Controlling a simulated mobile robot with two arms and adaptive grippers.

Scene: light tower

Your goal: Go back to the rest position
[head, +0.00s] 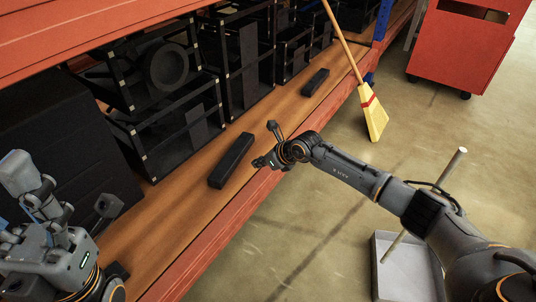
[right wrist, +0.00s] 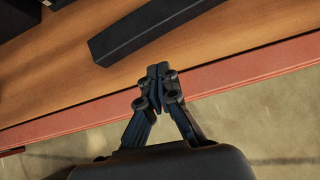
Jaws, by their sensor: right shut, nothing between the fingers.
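My right gripper (head: 257,162) is at the end of my outstretched right arm, over the front edge of the orange shelf. In the right wrist view my right gripper (right wrist: 158,72) has its fingertips together with nothing between them. It is in front of a long black block (head: 231,160) that lies on the shelf, with a gap between them. The block also shows in the right wrist view (right wrist: 140,30). My left gripper (head: 38,195) is at the lower left, in front of a dark panel; whether its fingers are apart is unclear.
The wooden shelf (head: 172,228) with its red front beam (head: 236,226) runs diagonally below my arms. Black framed crates stand behind. A second black block (head: 315,82) lies farther along. A broom (head: 374,112) leans on the shelf. A grey bin (head: 400,280) stands below my right arm; a red cabinet (head: 466,48) is beyond.

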